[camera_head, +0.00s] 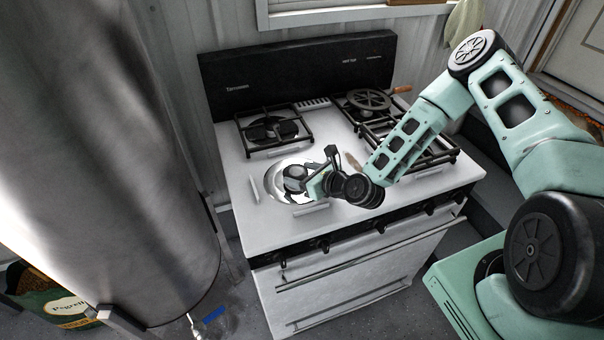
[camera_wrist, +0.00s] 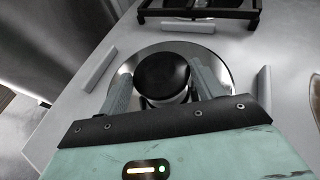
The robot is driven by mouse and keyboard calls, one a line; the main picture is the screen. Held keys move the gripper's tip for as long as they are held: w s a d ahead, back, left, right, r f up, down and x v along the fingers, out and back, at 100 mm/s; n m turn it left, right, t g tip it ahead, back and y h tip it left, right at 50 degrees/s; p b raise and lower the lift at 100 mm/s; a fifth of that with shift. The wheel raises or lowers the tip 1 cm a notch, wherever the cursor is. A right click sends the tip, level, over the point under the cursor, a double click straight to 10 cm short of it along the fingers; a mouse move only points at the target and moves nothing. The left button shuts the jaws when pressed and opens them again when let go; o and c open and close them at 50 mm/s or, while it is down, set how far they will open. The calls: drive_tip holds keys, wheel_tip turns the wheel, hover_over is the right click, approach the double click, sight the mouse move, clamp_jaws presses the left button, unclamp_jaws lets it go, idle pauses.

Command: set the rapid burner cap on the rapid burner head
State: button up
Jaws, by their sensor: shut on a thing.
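The rapid burner cap (camera_wrist: 162,74) is a round black disc between my fingers in the wrist view. It also shows small and dark in the head view (camera_head: 295,171). My gripper (camera_head: 302,181) is shut on the cap over the front left burner of the white stove. Beneath the cap, a pale metal rim of the burner head (camera_wrist: 176,98) shows, within a shiny round bowl (camera_wrist: 222,68). The cap looks roughly level and above the head. Whether it touches the head cannot be told, since the cap and fingers hide most of the head.
Short pale bars (camera_wrist: 98,69) stand around the bowl, with no grate over it. A black grate (camera_head: 273,131) covers the rear left burner. More grates (camera_head: 440,152) stand at right. A black backsplash (camera_head: 300,78) rises behind. A large metal cylinder (camera_head: 110,130) stands left of the stove.

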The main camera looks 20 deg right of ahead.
drive_tip(key=shift+f+b, duration=0.35)
drive_tip(key=shift+f, duration=0.1)
drive_tip(key=o, duration=0.7)
drive_tip(key=shift+p+v, duration=1.3)
drive_tip(key=shift+v, duration=4.25)
